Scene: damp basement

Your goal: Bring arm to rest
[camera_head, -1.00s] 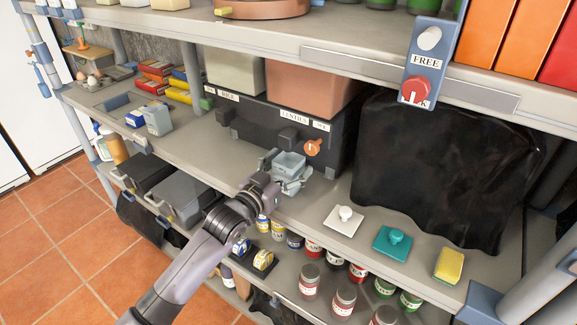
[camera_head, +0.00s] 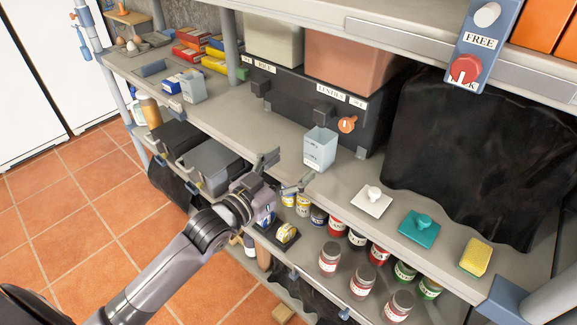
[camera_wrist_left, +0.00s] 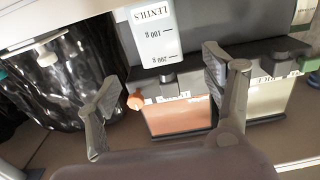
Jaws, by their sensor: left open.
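My left gripper (camera_head: 287,170) is open and empty in front of the middle shelf's front edge. It points toward a pale blue-grey measuring cup (camera_head: 320,148), with a gap between them. The cup stands upright on the shelf in front of the dark dispenser. In the left wrist view the cup (camera_wrist_left: 152,36) shows a LENTILS label and gram marks, beyond the spread fingers (camera_wrist_left: 158,76). My right gripper is not in view.
The dark dispenser (camera_head: 290,97) with an orange knob (camera_head: 347,124) stands behind the cup. White (camera_head: 372,201) and teal (camera_head: 419,227) knobbed pieces and a yellow sponge (camera_head: 475,257) lie to the right. Jars (camera_head: 331,257) stand below. Grey bins (camera_head: 212,166) are left of the gripper.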

